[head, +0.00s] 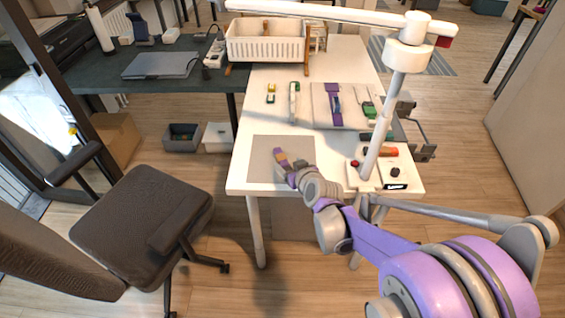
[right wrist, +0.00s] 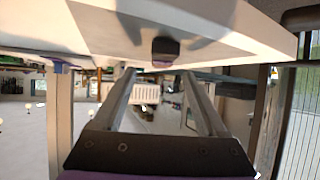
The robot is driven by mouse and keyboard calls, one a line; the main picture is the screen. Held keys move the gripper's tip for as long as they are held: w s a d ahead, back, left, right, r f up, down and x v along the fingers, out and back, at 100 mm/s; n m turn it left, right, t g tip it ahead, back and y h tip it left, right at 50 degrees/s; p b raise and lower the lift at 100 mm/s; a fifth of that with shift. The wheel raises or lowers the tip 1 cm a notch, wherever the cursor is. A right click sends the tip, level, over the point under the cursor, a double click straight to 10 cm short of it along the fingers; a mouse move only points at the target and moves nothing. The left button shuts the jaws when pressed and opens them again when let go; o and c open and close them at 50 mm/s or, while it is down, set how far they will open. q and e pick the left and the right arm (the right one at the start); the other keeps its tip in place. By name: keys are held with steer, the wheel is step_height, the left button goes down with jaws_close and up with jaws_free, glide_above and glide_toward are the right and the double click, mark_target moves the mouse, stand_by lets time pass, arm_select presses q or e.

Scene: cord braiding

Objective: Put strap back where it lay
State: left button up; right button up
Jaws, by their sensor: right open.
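A purple strap-like strip (head: 334,103) lies on a pale board (head: 320,118) at the middle right of the white table; I cannot tell whether it is the task's strap. My right gripper (head: 281,157) is over the grey mat at the table's front left, apart from that strip. In the right wrist view its two fingers (right wrist: 161,85) stand wide apart with nothing between them. A small dark block with a purplish edge (right wrist: 165,50) shows against the white surface beyond the fingers. My left gripper is not in view.
The grey mat (head: 262,175) looks clear around my gripper. Small green and yellow pieces (head: 271,92) and a pale upright holder (head: 293,100) stand behind it. A white lamp post (head: 378,130) rises at the right. A white basket (head: 265,45) stands at the back.

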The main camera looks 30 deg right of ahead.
mark_target(284, 161)
steer(key=x, duration=0.2)
steer(key=b+x, duration=0.1)
steer(key=x, duration=0.2)
steer(key=shift+a+f, duration=0.15)
steer(key=shift+a, duration=0.05)
steer(key=shift+s, duration=0.1)
jaws_close()
